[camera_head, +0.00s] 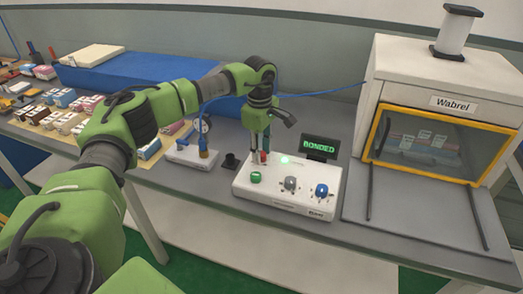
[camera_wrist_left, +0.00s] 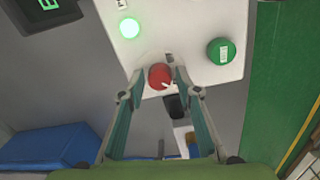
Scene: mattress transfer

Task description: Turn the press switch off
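A white control box (camera_head: 290,205) stands on the grey table in the head view. A red round switch (camera_wrist_left: 159,76) sits at its edge in the wrist view, with a pale mark on it. My left gripper (camera_head: 259,157) points down over the back left of the box. Its two fingers (camera_wrist_left: 160,93) are apart, one on each side of the red switch. I cannot tell whether they touch it. A green light (camera_head: 286,160) glows on the box, and a small display (camera_head: 319,147) behind it reads "BONDED". My right gripper is not in view.
The box also carries a green button (camera_head: 256,177), a grey knob (camera_head: 290,184) and a blue knob (camera_head: 321,190). A white press labelled "Wabrel" (camera_head: 443,75) stands to the right. A small gauge unit (camera_head: 191,156) is to the left. Several small boxes lie farther left.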

